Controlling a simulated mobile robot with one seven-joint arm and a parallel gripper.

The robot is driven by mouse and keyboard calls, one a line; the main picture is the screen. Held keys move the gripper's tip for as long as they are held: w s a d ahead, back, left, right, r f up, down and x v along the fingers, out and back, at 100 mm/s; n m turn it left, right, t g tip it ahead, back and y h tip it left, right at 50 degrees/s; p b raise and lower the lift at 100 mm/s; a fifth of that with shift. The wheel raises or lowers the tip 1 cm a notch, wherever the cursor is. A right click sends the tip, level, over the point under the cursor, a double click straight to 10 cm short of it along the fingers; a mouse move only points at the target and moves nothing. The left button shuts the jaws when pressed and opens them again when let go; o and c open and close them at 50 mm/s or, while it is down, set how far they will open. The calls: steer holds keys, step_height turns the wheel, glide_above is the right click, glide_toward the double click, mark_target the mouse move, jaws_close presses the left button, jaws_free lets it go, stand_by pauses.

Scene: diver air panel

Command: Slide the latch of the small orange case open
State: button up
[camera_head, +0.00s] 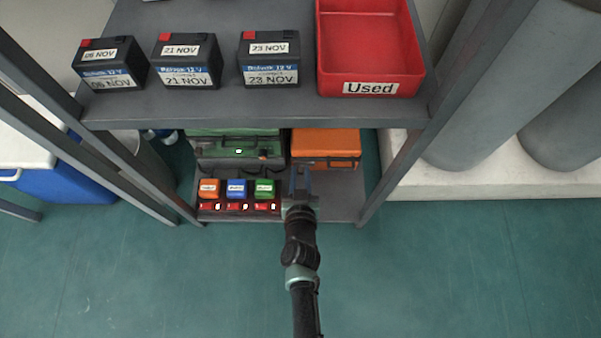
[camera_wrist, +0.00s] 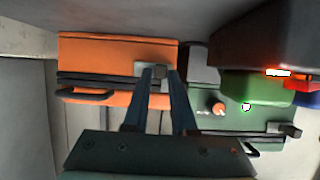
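The small orange case (camera_head: 325,143) lies on the lower shelf at the right, its front facing me. In the wrist view the orange case (camera_wrist: 112,55) is at the left, with a dark seam and a dark handle (camera_wrist: 85,96). Its grey latch (camera_wrist: 140,68) is at the right part of the front, with a small dark knob beside it. My gripper (camera_wrist: 161,74) has its two blue-grey fingers apart, with the knob showing between the tips. I cannot tell whether they touch it. In the head view my gripper (camera_head: 300,172) is in front of the case.
A green case (camera_head: 235,150) lies left of the orange one. Orange, blue and green small boxes (camera_head: 237,188) stand in front of it. The upper shelf (camera_head: 210,108) overhangs, holding batteries (camera_head: 187,62) and a red "Used" bin (camera_head: 369,88). A shelf post (camera_head: 392,165) is at the right.

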jaws_close()
stand_by(1.1)
